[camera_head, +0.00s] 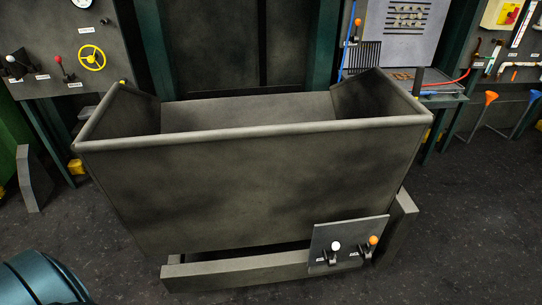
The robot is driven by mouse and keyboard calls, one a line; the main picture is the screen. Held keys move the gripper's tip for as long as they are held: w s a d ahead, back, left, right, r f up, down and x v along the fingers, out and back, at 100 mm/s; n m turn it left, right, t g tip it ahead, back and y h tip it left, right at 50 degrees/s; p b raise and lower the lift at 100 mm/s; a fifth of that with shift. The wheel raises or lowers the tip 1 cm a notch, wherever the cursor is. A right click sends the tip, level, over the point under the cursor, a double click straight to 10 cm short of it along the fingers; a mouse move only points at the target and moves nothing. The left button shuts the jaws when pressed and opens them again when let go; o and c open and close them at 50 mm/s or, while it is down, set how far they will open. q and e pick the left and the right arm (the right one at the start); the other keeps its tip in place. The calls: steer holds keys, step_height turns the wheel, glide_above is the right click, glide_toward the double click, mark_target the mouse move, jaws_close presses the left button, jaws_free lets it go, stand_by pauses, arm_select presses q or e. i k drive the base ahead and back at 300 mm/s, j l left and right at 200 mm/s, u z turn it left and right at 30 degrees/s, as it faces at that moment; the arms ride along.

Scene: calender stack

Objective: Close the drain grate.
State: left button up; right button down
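A dark slatted panel (362,56), which looks like the drain grate, is at the back right behind the trough's right end. It appears raised, standing upright at the left side of a bench (444,97). Its lower edge is partly hidden by the trough, so I cannot see its hinge. Neither my left nor my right gripper is in view.
A large grey metal trough (250,185) fills the middle. A small lever panel (347,244) with white and orange knobs is at its front right. A yellow handwheel (91,57) is at the back left. Orange (490,98) and blue (535,96) funnels stand right. Dark floor (470,220) is clear at right.

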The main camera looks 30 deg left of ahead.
mark_target(374, 42)
steer(key=i+l+u, duration=0.1)
steer(key=i+l, duration=0.2)
steer(key=i+l+u, duration=0.1)
steer(key=i+l, duration=0.4)
steer(key=l, duration=0.15)
steer(key=i+l+u, duration=0.25)
steer(key=i+l, duration=0.25)
steer(key=l, duration=0.2)
steer(key=i+l+u, duration=0.1)
steer(key=i+l, duration=0.15)
steer(key=l, duration=0.15)
steer(key=i+l, duration=0.2)
steer(key=l, duration=0.2)
steer(key=i+l+u, duration=0.15)
steer(key=l, duration=0.25)
steer(key=i+l, duration=0.15)
steer(key=i, duration=0.5)
steer(key=k, duration=0.15)
